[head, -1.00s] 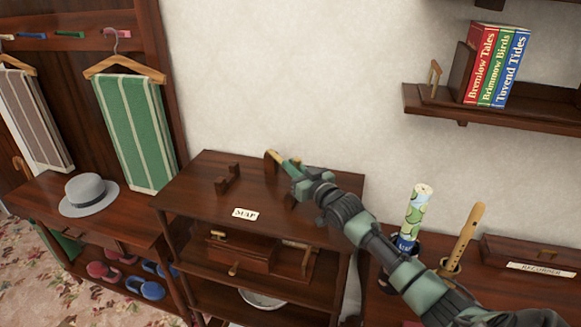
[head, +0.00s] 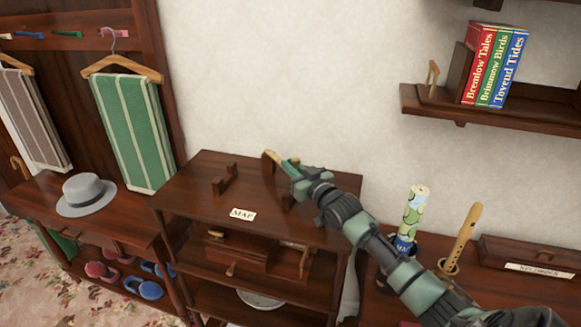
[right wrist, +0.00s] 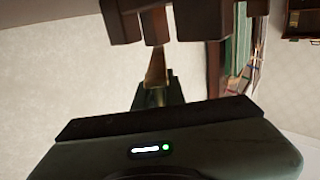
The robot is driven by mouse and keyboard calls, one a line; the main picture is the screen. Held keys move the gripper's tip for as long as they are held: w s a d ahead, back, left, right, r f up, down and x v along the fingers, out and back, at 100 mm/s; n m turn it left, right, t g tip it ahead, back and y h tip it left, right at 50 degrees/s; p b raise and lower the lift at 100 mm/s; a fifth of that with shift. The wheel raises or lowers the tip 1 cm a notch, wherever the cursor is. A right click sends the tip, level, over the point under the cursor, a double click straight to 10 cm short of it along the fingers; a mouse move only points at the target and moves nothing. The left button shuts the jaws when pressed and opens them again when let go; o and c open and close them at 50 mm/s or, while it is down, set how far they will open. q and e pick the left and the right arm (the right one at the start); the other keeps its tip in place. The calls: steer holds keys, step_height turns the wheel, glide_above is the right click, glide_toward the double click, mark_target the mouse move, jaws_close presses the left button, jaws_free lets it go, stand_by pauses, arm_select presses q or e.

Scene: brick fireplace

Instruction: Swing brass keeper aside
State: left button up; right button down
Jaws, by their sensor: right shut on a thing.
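My right gripper (head: 280,162) reaches over the back of the dark wooden shelf unit's top (head: 190,205). It is shut on a narrow brass-coloured piece, seemingly the brass keeper (head: 268,155), whose end shows beyond the fingertips by a dark wooden block. In the right wrist view the brass piece (right wrist: 157,66) shows as a short strip beneath dark brown wooden parts (right wrist: 170,20). The keeper's pivot is hidden. A wooden cradle block (head: 225,179) stands to the left on the same top, above a MAP label (head: 243,214). My left gripper is out of view.
A rolled map (head: 413,215) and a recorder (head: 467,235) stand upright in holders at right. A grey hat (head: 87,192) rests on the left bench. Wooden boxes sit on the shelf below the top.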

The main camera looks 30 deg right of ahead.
steer(key=shift+f, duration=0.25)
steer(key=c, duration=1.7)
jaws_free()
steer(key=shift+o, duration=1)
steer(key=shift+s+d+r, duration=0.1)
steer(key=shift+s, duration=0.05)
steer(key=shift+s+r, duration=0.1)
steer(key=shift+r, duration=0.05)
steer(key=s+b, duration=0.1)
steer(key=s, duration=0.5)
steer(key=shift+s, duration=0.9)
